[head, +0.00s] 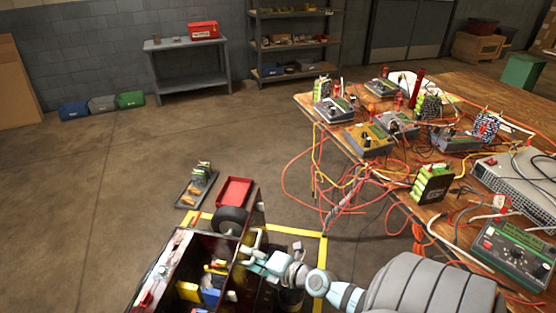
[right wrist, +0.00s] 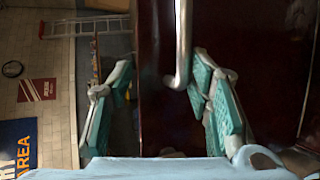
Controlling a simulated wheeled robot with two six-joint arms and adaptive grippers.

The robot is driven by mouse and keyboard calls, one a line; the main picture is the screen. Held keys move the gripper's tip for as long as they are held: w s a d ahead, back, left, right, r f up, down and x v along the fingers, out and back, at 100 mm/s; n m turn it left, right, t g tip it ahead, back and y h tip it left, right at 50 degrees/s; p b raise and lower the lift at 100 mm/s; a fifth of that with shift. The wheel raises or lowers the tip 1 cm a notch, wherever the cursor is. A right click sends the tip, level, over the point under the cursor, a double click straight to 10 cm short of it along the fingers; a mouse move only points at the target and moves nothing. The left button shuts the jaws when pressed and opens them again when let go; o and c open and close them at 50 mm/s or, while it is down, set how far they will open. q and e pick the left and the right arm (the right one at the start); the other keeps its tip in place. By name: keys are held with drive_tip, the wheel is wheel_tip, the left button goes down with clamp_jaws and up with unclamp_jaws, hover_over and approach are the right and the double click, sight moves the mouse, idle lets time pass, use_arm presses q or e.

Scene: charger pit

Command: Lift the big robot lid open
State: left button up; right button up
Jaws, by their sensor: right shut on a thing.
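The big robot (head: 155,278) is a dark maroon box with its top open at the bottom of the head view. Its lid (head: 259,208) shows as a thin, dark, steeply tilted panel at the box's right side. In the right wrist view the dark glossy lid (right wrist: 155,110) runs between the fingers, with a pale metal handle bar (right wrist: 183,45) beside the right finger. My right gripper (head: 256,257) is shut on the lid by its handle; the teal fingers (right wrist: 160,95) stand on both sides. The exact contact is partly hidden. My left gripper is not in view.
Yellow and blue parts (head: 211,295) lie inside the box. A black wheel (head: 230,219) and a red tray (head: 234,191) are just beyond. A wooden table (head: 470,95) with chargers and hanging orange cables stands at right.

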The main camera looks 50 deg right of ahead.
drive_tip(key=f+b+v, duration=0.1)
drive_tip(key=b+v, duration=0.2)
drive_tip(key=v, duration=1.2)
drive_tip(key=shift+s+b, duration=0.3)
drive_tip(key=shift+r, duration=0.15)
drive_tip(key=shift+a, duration=0.1)
